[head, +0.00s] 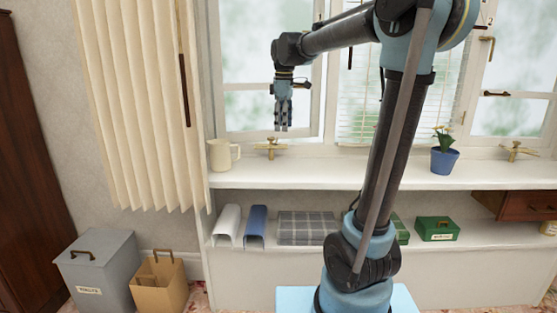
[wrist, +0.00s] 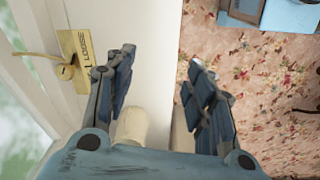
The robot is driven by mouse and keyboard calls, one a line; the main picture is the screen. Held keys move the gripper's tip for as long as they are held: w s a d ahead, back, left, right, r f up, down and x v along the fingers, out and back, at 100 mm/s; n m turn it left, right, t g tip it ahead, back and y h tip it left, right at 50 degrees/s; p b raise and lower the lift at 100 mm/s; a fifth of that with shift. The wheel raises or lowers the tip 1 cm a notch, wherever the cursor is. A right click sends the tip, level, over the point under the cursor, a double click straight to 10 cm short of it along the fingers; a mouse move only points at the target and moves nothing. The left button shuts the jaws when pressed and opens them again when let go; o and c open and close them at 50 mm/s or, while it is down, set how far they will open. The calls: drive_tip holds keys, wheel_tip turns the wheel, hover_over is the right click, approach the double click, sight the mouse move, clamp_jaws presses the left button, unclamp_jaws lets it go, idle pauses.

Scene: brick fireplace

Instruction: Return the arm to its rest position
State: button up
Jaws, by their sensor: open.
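My arm rises from its light blue base and bends over to the left in the head view. My gripper (head: 283,122) hangs from it, pointing down in front of the window, above the white windowsill (head: 320,171). In the wrist view the two fingers of my gripper (wrist: 160,85) are spread apart with nothing between them.
A brass window latch (head: 270,147) is just below the gripper. A blue flowerpot (head: 444,161) stands on the sill to the right. A grey bin (head: 97,271) and a cardboard-coloured box (head: 160,286) stand on the floor at left.

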drive_tip(key=s+d+f+m, duration=0.7)
drive_tip(key=s+d+f, duration=0.2)
drive_tip(key=s+d, duration=0.3)
drive_tip(key=s+d+f+m+t, duration=0.1)
drive_tip(key=s+f+m, duration=0.3)
drive_tip(key=s+f, duration=0.4)
drive_tip(key=s+d+f+m, duration=0.4)
drive_tip(key=s+f, duration=0.4)
drive_tip(key=f, duration=0.1)
drive_tip(key=shift+t, duration=0.4)
drive_tip(key=shift+f, duration=0.1)
drive_tip(key=shift+w+f, duration=0.2)
drive_tip(key=shift+w, duration=0.25)
drive_tip(key=shift+c, duration=0.5)
